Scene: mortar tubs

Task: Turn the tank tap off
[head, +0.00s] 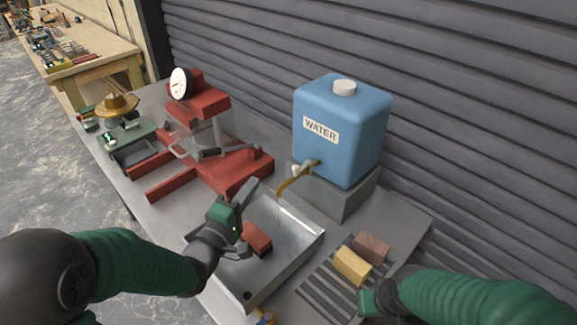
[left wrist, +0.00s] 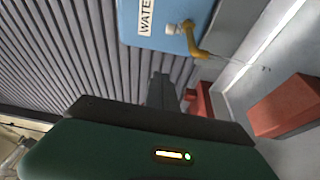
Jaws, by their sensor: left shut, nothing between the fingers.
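The blue water tank (head: 340,125) stands on a grey block, with a brass tap (head: 298,176) low on its front. The tap's spout hangs over the metal tray. In the left wrist view the tap (left wrist: 192,42) has a pale handle (left wrist: 172,29) close to the tank's face.
A red brick (head: 257,238) lies in the metal tray (head: 305,236). A yellow block (head: 352,267) and a brownish block (head: 371,247) sit on the slatted rack. A red press (head: 205,102) with a dial stands at left. A ribbed grey wall (head: 450,110) is behind.

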